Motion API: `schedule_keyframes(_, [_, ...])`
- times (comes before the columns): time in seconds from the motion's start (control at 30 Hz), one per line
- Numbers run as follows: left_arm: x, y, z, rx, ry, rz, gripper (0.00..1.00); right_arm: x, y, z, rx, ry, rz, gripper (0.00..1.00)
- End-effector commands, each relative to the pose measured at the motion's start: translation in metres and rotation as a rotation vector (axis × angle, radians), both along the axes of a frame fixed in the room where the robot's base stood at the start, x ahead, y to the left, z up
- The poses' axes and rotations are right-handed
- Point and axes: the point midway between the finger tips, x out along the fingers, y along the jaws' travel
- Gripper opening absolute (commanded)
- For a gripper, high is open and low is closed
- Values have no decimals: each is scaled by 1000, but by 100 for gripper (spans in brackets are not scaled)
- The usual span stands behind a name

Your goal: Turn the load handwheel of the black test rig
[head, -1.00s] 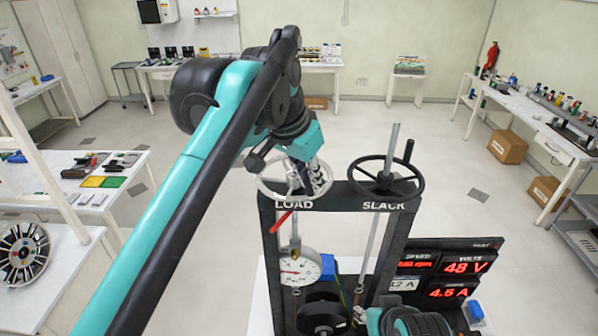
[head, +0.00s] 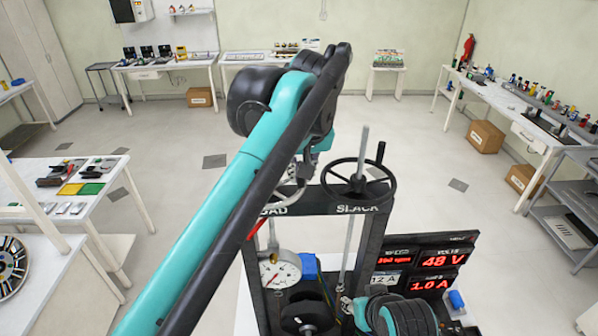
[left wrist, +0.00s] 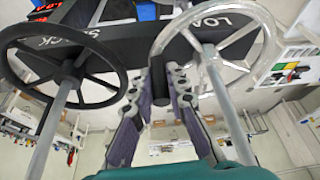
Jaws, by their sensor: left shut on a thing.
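The black test rig (head: 372,225) stands ahead of me, with LOAD and SLACK lettered on its top beam. In the head view my arm covers most of the silver load handwheel (head: 284,196). The left wrist view shows its rim and spokes (left wrist: 249,22) more fully. My left gripper (left wrist: 160,82) is beside the rim, its fingers shut on the wheel's dark handle (left wrist: 158,84). The black slack handwheel (head: 358,181) is to the right in the head view and untouched.
A round dial gauge (head: 279,270) hangs in the frame below the load wheel. A red-digit panel (head: 437,262) shows 48 V and 1.0 A. Open floor lies behind the rig.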

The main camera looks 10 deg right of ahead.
Motion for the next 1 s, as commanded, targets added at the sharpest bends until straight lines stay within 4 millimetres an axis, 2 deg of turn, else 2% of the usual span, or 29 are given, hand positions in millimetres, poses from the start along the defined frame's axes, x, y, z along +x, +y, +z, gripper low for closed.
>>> schedule_keyframes(0.67, [4, -2, 0, -1, 0, 61, 0, 0, 0, 3, 0, 0, 0, 40])
schedule_keyframes(0.7, [4, -2, 0, 0, 0, 61, 23, 0, 0, 3, 0, 0, 0, 40])
schedule_keyframes(0.77, [4, -2, 0, 0, 0, 61, 36, 0, 0, 3, 0, 0, 0, 40])
schedule_keyframes(1.0, [4, -2, 0, 0, 0, 61, 36, 0, 0, 3, 0, 0, 0, 40])
